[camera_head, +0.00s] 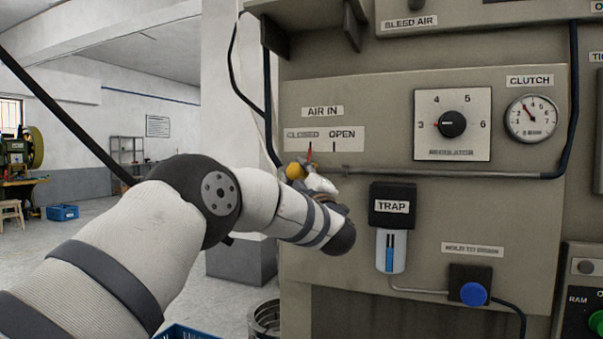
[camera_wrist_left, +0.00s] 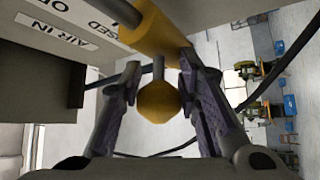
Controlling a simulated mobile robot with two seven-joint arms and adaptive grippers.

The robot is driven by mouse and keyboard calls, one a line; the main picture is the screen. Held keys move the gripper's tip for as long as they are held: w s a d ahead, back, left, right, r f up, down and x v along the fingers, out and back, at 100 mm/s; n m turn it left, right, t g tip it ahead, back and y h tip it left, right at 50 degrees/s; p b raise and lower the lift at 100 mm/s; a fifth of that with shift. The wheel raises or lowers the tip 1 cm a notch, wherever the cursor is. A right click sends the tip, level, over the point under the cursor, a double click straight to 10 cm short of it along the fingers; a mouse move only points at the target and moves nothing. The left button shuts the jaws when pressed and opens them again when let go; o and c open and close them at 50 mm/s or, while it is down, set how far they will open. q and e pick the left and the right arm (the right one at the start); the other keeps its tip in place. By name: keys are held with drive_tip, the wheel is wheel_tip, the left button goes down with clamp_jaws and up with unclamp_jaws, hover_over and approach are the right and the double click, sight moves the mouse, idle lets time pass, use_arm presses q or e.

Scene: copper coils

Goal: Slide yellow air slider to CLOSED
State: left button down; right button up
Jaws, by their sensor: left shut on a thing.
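The yellow air slider (camera_head: 295,171) is on the pipe under the AIR IN label, partly hidden by my left gripper (camera_head: 312,178). Its red pointer stands at the right end of the CLOSED lettering, left of the black tick under OPEN. In the left wrist view the slider's yellow sleeve (camera_wrist_left: 160,35) is around the dark pipe, and its round yellow knob (camera_wrist_left: 158,103) hangs from a short stem. My left gripper (camera_wrist_left: 159,70) is shut on the slider, with one finger on each side of the stem and knob. My right gripper is out of view.
The black TRAP unit (camera_head: 392,205) is on the panel right of my gripper. The regulator dial (camera_head: 452,124) and clutch gauge (camera_head: 532,119) are farther right. A dark hose (camera_head: 268,110) runs down the panel's left edge. Open floor lies to the left.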

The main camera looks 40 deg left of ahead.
use_arm(q)
drive_tip(key=c, duration=1.5)
unclamp_jaws()
drive_tip(key=shift+s+a+r, duration=0.2)
drive_tip(key=shift+a+r, duration=0.05)
drive_tip(key=shift+r, duration=0.5)
drive_tip(key=shift+o, duration=1)
drive_tip(key=shift+w+a+f, duration=0.25)
drive_tip(key=shift+d+f, duration=0.1)
drive_tip(key=shift+f, duration=0.2)
drive_tip(key=v, duration=1.2)
